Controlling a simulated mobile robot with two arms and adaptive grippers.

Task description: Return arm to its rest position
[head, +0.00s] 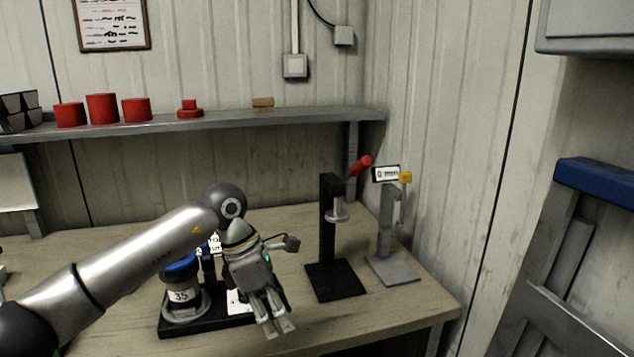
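My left arm reaches in from the left over the wooden bench. My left gripper (277,325) points down near the bench's front edge, at the right end of a black base. Its fingers look close together, but I cannot tell whether they are shut or hold anything. A cylinder labelled 35 (181,296) with a blue top stands on the black base (172,328), just left of the gripper and partly behind my arm. My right gripper is not in view.
A black press stand (328,235) with a red handle and a grey stand (387,225) with a small display are right of the gripper. A shelf (220,119) with several red cylinders runs along the wall. A blue-topped frame (598,180) stands at right. The bench's front right is clear.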

